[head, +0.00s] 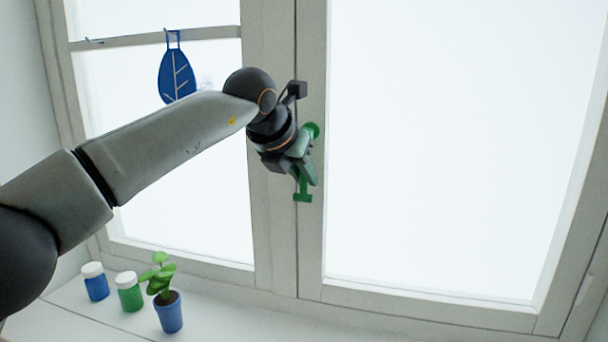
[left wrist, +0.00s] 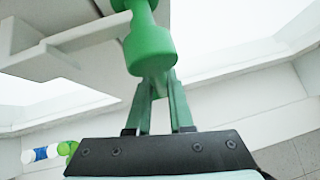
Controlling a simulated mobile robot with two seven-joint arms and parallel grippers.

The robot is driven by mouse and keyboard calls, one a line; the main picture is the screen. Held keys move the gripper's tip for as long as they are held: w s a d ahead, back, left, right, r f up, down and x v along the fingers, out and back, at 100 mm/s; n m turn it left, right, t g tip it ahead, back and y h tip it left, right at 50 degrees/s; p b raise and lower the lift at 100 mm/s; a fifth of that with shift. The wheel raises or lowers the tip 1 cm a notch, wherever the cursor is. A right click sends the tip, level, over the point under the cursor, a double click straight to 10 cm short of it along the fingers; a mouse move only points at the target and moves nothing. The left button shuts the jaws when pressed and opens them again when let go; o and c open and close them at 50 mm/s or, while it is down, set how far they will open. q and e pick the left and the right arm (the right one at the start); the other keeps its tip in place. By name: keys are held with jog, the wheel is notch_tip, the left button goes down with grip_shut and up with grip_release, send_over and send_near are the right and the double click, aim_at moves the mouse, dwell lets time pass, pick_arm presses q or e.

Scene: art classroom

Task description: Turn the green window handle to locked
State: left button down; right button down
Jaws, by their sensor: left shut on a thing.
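The green window handle (head: 312,130) is on the middle post of the window, partly hidden by my left gripper in the head view. In the left wrist view the handle (left wrist: 150,48) shows as a bright green bar with a thick rounded end. My left gripper (head: 306,170) is at the handle, in front of the post. In the left wrist view its two darker green fingers (left wrist: 158,84) close together at the handle's thick end, shut on it. The exact contact is hidden behind that end. My right gripper is in neither view.
A blue leaf ornament (head: 177,75) hangs in the left pane. On the sill below stand a blue jar (head: 96,287), a green jar (head: 130,297) and a plant in a blue pot (head: 169,314). The large right pane (head: 450,150) is clear.

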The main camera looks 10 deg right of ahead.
pick_arm(q)
jog(key=c, duration=0.8)
grip_release()
jog(key=shift+a+r, duration=0.1)
jog(key=shift+s+a+r+b, duration=0.15)
jog(key=shift+s+r+b, duration=0.05)
jog(key=shift+s+b, duration=0.1)
jog(key=b+v, duration=0.2)
jog(key=v, duration=0.9)
jog(key=shift+r+b, duration=0.3)
jog(key=shift+b, duration=0.1)
jog(key=shift+s+a, duration=0.1)
